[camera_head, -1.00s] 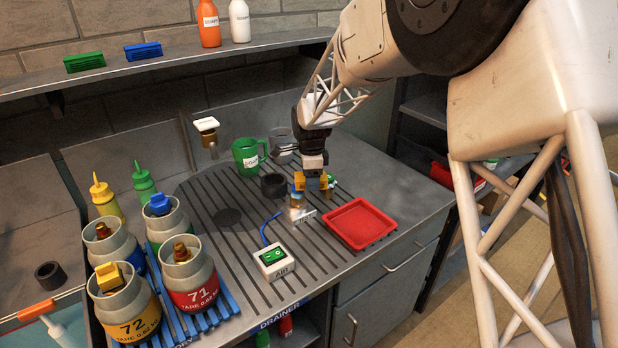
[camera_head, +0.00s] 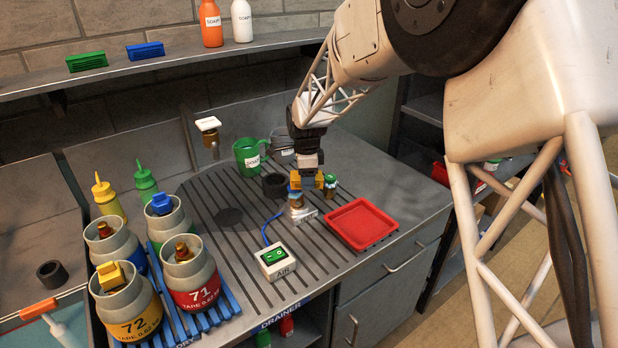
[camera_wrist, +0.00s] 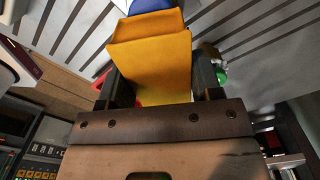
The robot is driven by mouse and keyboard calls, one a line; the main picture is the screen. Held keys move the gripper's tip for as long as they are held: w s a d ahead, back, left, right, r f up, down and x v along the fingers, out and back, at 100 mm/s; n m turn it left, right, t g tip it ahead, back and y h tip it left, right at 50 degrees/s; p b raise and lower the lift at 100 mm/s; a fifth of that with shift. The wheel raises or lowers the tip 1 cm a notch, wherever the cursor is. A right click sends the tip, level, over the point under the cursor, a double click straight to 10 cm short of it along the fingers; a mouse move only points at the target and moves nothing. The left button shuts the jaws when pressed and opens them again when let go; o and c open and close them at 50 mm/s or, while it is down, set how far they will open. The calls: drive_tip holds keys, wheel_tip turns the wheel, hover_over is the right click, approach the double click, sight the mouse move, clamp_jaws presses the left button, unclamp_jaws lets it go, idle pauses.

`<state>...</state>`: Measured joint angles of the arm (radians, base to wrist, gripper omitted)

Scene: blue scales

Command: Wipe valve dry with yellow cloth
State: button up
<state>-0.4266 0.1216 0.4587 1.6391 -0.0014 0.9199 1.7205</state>
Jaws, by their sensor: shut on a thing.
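My gripper (camera_head: 308,181) is shut on the yellow cloth, which looks like a thick folded block. The yellow cloth (camera_wrist: 155,65) fills the space between the dark fingers in the wrist view, and part of it shows in the head view (camera_head: 296,180). A brass-coloured valve with a blue part (camera_head: 296,199) stands on a small white labelled block, just below and left of the gripper. A blue round part (camera_wrist: 150,5) shows just beyond the cloth's far edge. I cannot tell whether cloth and valve touch. A second valve with a green top (camera_head: 330,183) stands close right.
A red tray (camera_head: 361,224) lies right of the valve. A white AIR box (camera_head: 274,262) with a green switch stands in front, its blue hose running towards the valve. A dark ring (camera_head: 275,186) and green mug (camera_head: 247,154) stand behind-left. Several grey-topped canisters (camera_head: 189,277) fill the left.

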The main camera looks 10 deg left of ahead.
drive_tip(key=shift+d+f, duration=0.2)
drive_tip(key=shift+f, duration=0.1)
drive_tip(key=shift+d, duration=0.15)
drive_tip(key=shift+w+d+r, duration=0.2)
drive_tip(key=shift+d+r, duration=0.05)
drive_tip(key=shift+d, duration=0.25)
idle(0.5)
drive_tip(key=shift+a, duration=0.2)
drive_tip(key=shift+s+a, duration=0.2)
drive_tip(key=shift+a, duration=0.45)
drive_tip(key=shift+d, duration=0.15)
drive_tip(key=shift+w+d+f, duration=0.15)
drive_tip(key=shift+w+d, duration=0.1)
drive_tip(key=shift+d, duration=0.45)
